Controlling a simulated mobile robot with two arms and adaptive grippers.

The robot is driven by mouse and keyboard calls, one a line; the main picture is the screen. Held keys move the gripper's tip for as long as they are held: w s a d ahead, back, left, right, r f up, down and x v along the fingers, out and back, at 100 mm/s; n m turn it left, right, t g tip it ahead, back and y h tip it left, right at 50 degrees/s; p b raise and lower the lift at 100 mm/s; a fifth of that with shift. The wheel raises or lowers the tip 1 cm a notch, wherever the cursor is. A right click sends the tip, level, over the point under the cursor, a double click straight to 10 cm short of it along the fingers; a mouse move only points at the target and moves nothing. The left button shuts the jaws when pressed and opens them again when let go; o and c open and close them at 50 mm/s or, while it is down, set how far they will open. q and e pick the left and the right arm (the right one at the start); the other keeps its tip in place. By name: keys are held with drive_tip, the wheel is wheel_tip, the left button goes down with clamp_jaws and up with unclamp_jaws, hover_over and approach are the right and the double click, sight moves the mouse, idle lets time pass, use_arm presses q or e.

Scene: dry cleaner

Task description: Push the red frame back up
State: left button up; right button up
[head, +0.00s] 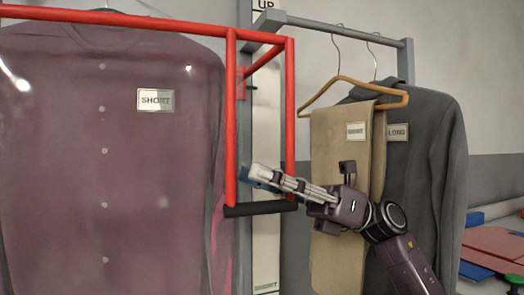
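The red frame (120,18) runs along the top left and holds a dark purple shirt (110,190) with a SHORT tag. At its right end, two red uprights hang down to a black grip bar (262,208) at the bottom. My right gripper (262,176) comes in from the lower right. Its fingers lie close together and look shut, with nothing visible between them. The fingertips show between the uprights, just above the black bar, and cover part of the right upright. I cannot tell whether they touch the frame. My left gripper is out of view.
A grey rail (345,30) at the right holds beige trousers (335,140) on a wooden hanger and a dark grey garment (435,170) tagged LONG. A grey post stands behind the uprights. Red and blue flat items (495,245) lie at the lower right.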

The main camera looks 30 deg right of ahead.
sight(234, 134)
drive_tip(key=shift+r, duration=2.55)
